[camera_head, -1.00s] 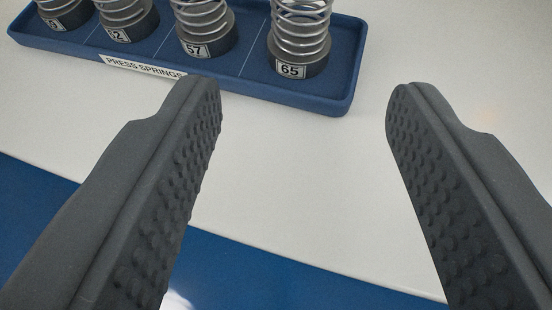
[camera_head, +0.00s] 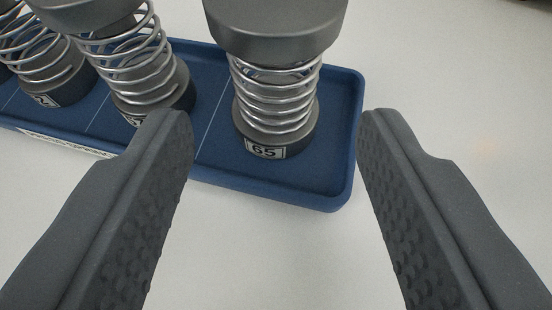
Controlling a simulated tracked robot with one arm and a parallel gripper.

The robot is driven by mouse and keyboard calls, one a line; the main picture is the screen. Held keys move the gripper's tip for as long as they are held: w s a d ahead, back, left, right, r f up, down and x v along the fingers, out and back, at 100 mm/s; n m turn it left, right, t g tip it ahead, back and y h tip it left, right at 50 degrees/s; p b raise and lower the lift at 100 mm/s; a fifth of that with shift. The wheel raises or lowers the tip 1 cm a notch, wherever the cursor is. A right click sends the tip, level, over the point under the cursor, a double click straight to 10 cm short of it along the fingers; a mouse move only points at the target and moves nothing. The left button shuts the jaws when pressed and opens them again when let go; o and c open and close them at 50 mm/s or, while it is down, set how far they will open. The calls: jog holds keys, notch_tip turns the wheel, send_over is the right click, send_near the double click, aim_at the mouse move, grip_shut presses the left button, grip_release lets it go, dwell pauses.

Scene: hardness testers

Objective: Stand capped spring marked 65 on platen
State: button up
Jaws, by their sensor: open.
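The capped spring marked 65 (camera_head: 274,95) stands upright at the right end of a blue tray (camera_head: 325,190). It has a dark grey cap on top, a silver coil and a dark base with a white 65 label. My gripper (camera_head: 275,115) is open and empty. Its two ribbed dark fingers point toward this spring, one to either side of it in the picture, and I see no contact. The platen is not in view.
Other capped springs (camera_head: 145,75) stand in the tray to the left, the nearest with its label partly hidden by my left finger. A white label strip (camera_head: 60,143) is on the tray's front. The pale tabletop is clear in front and to the right.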

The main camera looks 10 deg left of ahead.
aim_at(283, 0)
jog(key=shift+p+x, duration=0.8)
jog(key=shift+x, duration=1.7)
jog(key=c, duration=0.9)
jog(key=shift+r+p, duration=1.3)
jog(key=shift+r, duration=2.2)
jog(key=shift+d, duration=0.1)
